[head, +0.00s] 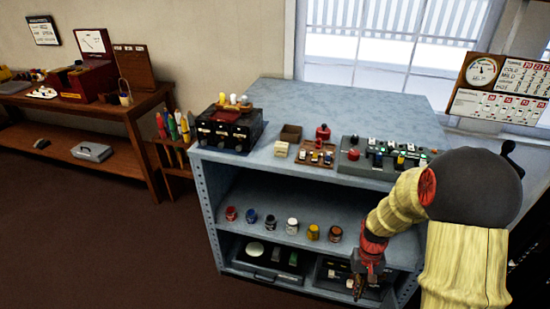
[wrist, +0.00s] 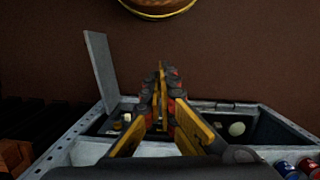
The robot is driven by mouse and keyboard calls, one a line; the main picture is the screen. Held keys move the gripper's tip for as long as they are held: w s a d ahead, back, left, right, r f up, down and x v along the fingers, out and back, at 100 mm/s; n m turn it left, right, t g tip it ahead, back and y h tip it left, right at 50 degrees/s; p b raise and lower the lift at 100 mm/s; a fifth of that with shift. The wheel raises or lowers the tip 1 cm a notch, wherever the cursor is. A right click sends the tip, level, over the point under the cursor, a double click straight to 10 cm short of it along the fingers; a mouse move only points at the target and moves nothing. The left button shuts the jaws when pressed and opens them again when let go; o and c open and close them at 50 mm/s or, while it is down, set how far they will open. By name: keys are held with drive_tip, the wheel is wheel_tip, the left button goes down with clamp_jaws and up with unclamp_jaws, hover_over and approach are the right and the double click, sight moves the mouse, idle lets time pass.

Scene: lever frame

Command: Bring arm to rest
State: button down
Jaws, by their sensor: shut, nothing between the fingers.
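My gripper (head: 357,290) hangs low at the front right of the blue-grey metal bench (head: 219,226) in the head view. It points down in front of the bench's lower shelf. In the wrist view my gripper (wrist: 161,72) has its yellow and black fingers together, with nothing between them. My arm comes in from the right of the head view, with wood-patterned links, a dark round joint and red bands. It covers the right front part of the bench.
Several jars (head: 292,225) stand on the middle shelf; trays (head: 268,275) lie below. The bench top holds a black drawer box (head: 229,132) and a grey block with levers (head: 370,160). A wooden side table (head: 100,112) stands left. Brown floor (head: 100,245) is clear.

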drive_tip(key=s+a+r+t+p, duration=0.1)
drive_tip(key=s+r, duration=0.4)
drive_tip(key=r, duration=0.7)
drive_tip(key=s+a+r+n+t+p, duration=0.1)
drive_tip(key=s+a+r+t, duration=0.3)
drive_tip(key=r, duration=0.8)
drive_tip(key=s+a+r+n+t+p, duration=0.1)
drive_tip(key=s+r, duration=0.5)
drive_tip(key=r, duration=0.6)
drive_tip(key=shift+s+a+r+t+p, duration=0.3)
drive_tip(key=shift+a+r+t+p, duration=0.05)
drive_tip(key=shift+a+t, duration=0.45)
drive_tip(key=shift+d, duration=0.1)
